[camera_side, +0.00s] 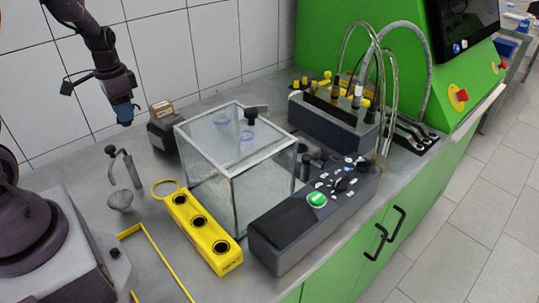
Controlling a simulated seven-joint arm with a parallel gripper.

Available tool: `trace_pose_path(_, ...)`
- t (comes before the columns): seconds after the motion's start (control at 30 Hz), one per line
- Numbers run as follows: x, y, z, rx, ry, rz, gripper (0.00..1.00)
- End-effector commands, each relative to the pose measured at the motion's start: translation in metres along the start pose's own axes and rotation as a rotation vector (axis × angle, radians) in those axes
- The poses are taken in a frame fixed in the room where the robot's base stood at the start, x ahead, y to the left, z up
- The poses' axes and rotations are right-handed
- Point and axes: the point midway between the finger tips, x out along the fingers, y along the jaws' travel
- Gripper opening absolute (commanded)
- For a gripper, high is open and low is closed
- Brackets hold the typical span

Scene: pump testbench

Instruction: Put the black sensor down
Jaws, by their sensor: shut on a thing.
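My gripper (122,107) hangs in the air at the upper left, in front of the tiled wall. It is shut on a small dark thing at its tip, which I take to be the black sensor (125,119); its outline is hard to tell from the fingers. The held thing is above the grey worktop (85,180) and apart from it. A yellow holder (207,238) with several round dark openings lies in front of the glass box, well below and right of my gripper.
A clear box (268,182) with a metal frame stands mid-bench, a black knob on its lid. A dark control panel (290,240) is at its right. A small metal stand (134,168) and a dark box with a carton (160,108) are near my gripper. Pump tubes rise behind.

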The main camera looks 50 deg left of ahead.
Motion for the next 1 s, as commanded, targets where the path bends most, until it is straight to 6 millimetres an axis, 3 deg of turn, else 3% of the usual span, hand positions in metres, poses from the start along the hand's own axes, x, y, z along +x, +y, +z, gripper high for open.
trace_pose_path(0.03, -0.015, 0.013, -0.025, -0.001, 0.008, -0.003, 0.08)
trace_pose_path(0.2, -0.056, 0.064, -0.088, 0.000, 0.006, 0.001, 0.08)
trace_pose_path(0.4, -0.102, 0.142, -0.147, 0.090, 0.000, -0.004, 0.08)
trace_pose_path(0.6, -0.133, 0.218, -0.194, 0.308, -0.008, -0.012, 0.08)
trace_pose_path(0.73, -0.131, 0.247, -0.229, 0.537, -0.016, -0.016, 0.08)
trace_pose_path(0.87, -0.115, 0.256, -0.264, 0.771, -0.020, -0.017, 0.08)
trace_pose_path(1.0, -0.087, 0.258, -0.299, 1.032, -0.022, -0.013, 0.08)
